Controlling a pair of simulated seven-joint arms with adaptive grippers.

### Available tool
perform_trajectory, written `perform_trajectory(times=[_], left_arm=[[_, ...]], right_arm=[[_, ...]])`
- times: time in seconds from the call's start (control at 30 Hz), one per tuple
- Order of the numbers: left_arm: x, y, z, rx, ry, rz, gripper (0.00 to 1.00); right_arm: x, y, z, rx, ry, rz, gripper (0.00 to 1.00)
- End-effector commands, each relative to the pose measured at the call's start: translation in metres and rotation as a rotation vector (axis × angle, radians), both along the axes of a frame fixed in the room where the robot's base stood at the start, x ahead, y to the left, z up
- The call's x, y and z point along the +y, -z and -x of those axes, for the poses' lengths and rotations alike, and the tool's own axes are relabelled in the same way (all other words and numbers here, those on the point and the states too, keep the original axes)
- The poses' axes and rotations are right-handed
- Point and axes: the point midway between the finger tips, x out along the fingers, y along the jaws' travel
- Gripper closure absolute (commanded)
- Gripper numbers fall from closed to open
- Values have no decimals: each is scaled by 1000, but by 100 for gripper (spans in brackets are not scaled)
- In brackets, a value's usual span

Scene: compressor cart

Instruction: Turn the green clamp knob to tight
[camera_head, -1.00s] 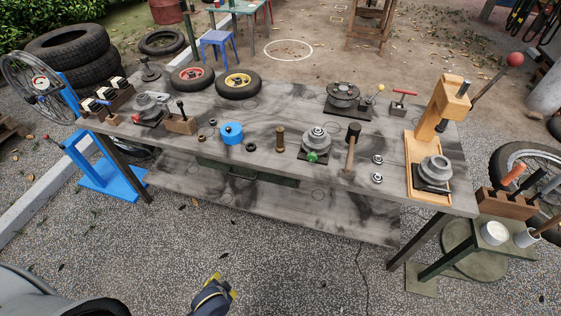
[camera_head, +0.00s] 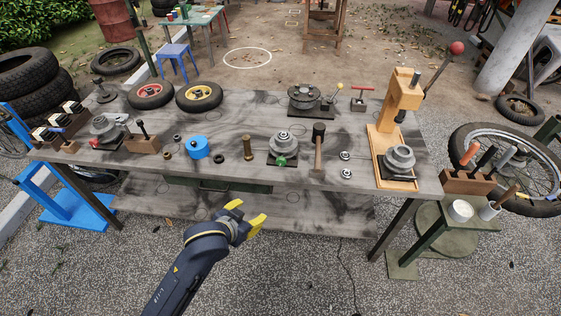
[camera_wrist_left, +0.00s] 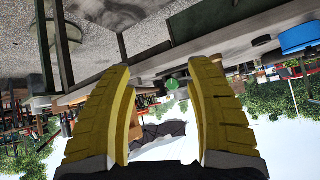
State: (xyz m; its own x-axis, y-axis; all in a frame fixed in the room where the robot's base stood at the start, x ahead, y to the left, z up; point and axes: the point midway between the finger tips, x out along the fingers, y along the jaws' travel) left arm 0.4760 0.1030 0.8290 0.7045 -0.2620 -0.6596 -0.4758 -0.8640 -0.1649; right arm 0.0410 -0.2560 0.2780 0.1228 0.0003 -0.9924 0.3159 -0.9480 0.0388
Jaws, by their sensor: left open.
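The green clamp knob (camera_head: 281,161) is at the front foot of a grey stepped clamp fixture (camera_head: 284,146) on a dark base, near the middle of the workbench in the head view. In the left wrist view, which looks upside down, the green knob (camera_wrist_left: 171,84) shows small between and beyond the fingers. My left gripper (camera_head: 247,213) has yellow fingers, is open and empty, and is in front of the bench's front edge, apart from the knob and to its lower left. The knob's setting is too small to read. My right gripper is in neither view.
On the workbench (camera_head: 240,135), a mallet (camera_head: 318,148) stands close right of the fixture and a brass cylinder (camera_head: 247,148) left of it. A blue round pot (camera_head: 198,148) is farther left. A wooden press (camera_head: 393,120) stands at the right end.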

Motion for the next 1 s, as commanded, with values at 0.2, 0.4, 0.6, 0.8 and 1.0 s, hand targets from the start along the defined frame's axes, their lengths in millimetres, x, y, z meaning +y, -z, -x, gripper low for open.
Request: perform_trajectory(times=[0.2,0.4,0.6,0.8,1.0], left_arm=[[-54,-31,-37,43,85,148,45],[-83,-48,-61,140,120,240,45],[-93,-63,-85,261,100,296,45],[-83,-79,-111,386,17,331,45],[-60,-100,-139,495,-114,365,45]], right_arm=[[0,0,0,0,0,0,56],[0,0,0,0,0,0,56],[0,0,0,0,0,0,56],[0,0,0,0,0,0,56],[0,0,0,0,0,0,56]])
